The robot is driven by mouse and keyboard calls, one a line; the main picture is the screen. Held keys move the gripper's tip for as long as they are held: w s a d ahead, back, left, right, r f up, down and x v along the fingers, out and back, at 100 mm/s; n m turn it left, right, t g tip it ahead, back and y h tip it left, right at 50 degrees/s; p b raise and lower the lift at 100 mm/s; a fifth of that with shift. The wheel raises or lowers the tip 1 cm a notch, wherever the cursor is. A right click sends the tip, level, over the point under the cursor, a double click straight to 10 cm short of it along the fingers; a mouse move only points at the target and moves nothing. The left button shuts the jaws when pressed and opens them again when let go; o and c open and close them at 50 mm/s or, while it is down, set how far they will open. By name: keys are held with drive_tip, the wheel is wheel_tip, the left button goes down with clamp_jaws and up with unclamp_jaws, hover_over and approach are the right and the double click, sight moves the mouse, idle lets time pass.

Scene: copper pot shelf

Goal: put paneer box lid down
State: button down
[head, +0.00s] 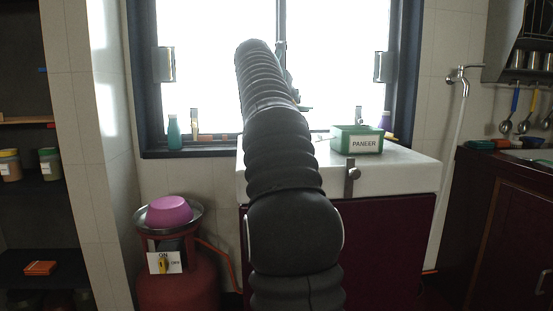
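The green paneer box (345,145), with a white "PANEER" label on its front, stands on the right part of the white counter (405,172). Its top looks green, but I cannot tell whether that is a lid or the open rim. No separate lid can be made out. My arm rises through the middle of the head view and bends toward the window. A small part of my gripper (287,75) shows at the right of the arm's upper end, above and left of the box. Its fingers and anything in them are mostly hidden behind the arm.
A sill with a teal bottle (174,132) and small items lies below the bright window. A red gas cylinder (180,285) with a purple bowl (169,210) stands at the left. A tap (462,75) and hanging ladles are at the right. The counter's right front corner is bare.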

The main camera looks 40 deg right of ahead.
drive_tip(key=s+d+f+m+g, duration=0.1)
drive_tip(key=s+d+g, duration=0.1)
drive_tip(key=s+d, duration=0.35)
drive_tip(key=shift+h, duration=0.3)
drive_tip(key=w+a+f+b, duration=0.2)
drive_tip(key=a, duration=0.1)
drive_tip(key=w+a+f+b, duration=0.1)
drive_tip(key=w+a+f, duration=0.1)
drive_tip(key=a, duration=0.1)
drive_tip(key=w+a+f+b, duration=0.2)
drive_tip(key=a+f, duration=0.1)
drive_tip(key=shift+w+b, duration=0.1)
drive_tip(key=shift+b, duration=0.25)
drive_tip(key=shift+a+f+b, duration=0.1)
drive_tip(key=shift+f+b, duration=1.1)
drive_tip(key=shift+f, duration=0.75)
drive_tip(key=shift+f, duration=0.1)
drive_tip(key=c, duration=0.9)
unclamp_jaws()
drive_tip(key=shift+o, duration=0.2)
